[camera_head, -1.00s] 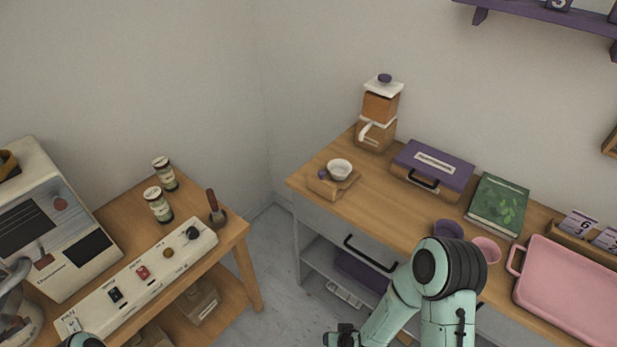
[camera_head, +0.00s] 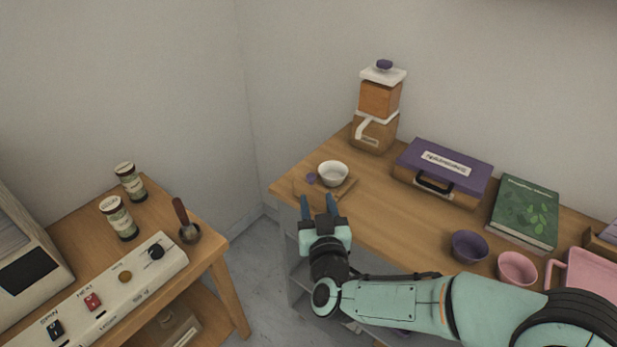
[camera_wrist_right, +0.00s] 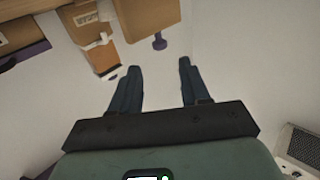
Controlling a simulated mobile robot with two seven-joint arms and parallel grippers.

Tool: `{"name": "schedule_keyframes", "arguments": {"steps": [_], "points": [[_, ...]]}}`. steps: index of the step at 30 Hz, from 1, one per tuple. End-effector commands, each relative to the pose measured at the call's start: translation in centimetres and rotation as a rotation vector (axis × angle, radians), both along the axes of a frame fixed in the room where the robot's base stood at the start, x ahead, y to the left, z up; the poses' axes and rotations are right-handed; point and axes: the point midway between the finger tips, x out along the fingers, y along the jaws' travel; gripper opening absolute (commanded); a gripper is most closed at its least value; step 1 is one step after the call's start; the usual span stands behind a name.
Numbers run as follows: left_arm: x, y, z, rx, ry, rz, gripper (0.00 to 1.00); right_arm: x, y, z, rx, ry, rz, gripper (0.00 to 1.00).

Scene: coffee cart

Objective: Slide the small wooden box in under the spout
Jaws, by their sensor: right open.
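The coffee grinder (camera_head: 375,132) stands behind, with an orange hopper and a white spout (camera_head: 366,125). My right gripper (camera_head: 318,202) is open at the counter's front edge, in front of the box and partly covering it. I cannot tell whether it touches the box. My left gripper is out of view.
A purple-lidded case (camera_head: 440,175), a green book (camera_head: 526,213), a purple cup (camera_head: 469,246) and a pink cup (camera_head: 517,267) stand to the right. Bare counter lies between bowl and case. A second table at left holds two jars (camera_head: 119,218) and a control panel (camera_head: 110,290).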

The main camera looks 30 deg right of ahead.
Motion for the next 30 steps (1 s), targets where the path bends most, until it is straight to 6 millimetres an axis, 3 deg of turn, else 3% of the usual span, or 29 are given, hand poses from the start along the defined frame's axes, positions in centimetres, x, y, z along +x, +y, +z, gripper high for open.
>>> {"name": "schedule_keyframes", "arguments": {"steps": [6, 12, 18, 26, 28, 30], "points": [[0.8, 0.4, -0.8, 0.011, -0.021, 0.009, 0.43, 4.6, -1.9, -0.2, -0.001, 0.001, 0.000, 0.46], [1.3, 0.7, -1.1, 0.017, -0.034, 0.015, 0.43, 7.4, -3.1, -0.2, -0.001, 0.001, 0.001, 0.46], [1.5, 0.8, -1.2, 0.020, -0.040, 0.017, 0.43, 8.7, -3.6, -0.2, 0.000, 0.002, 0.001, 0.46], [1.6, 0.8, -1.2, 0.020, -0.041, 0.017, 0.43, 8.8, -3.6, -0.1, 0.000, 0.001, 0.002, 0.46], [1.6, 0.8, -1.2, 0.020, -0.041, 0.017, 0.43, 8.8, -3.6, -0.1, 0.000, 0.001, 0.002, 0.30], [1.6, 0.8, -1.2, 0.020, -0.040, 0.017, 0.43, 8.8, -3.6, -0.1, 0.000, 0.001, 0.002, 0.07]]}}
